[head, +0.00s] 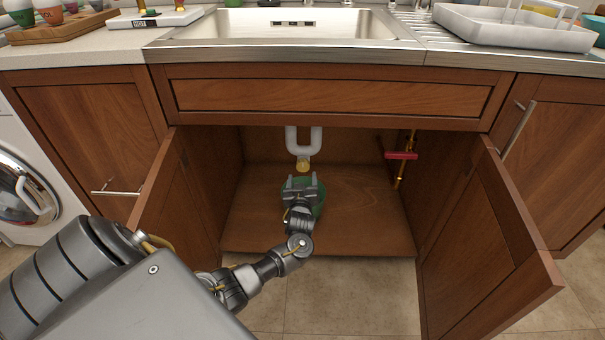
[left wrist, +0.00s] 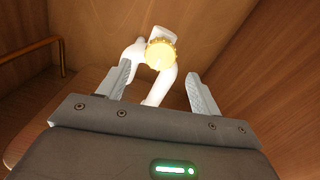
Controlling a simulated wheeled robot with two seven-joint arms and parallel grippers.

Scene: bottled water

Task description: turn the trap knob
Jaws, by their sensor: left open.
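The trap knob (head: 302,166) is a yellow, ridged cap at the bottom of the white trap pipe (head: 304,142) under the sink. In the left wrist view the knob (left wrist: 160,54) glows bright yellow on the white pipe (left wrist: 168,88), ahead of the fingers and between their lines. My left gripper (head: 301,180) is inside the open cabinet, just below the knob in the head view. In the left wrist view its fingers (left wrist: 160,88) are spread apart, with nothing held between them. My right gripper shows in neither view.
A green container (head: 319,200), partly hidden by my gripper, stands on the cabinet floor (head: 362,225). A red valve handle (head: 401,156) on a brass pipe is at the right. The left door (head: 165,205) and right door (head: 485,245) stand open.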

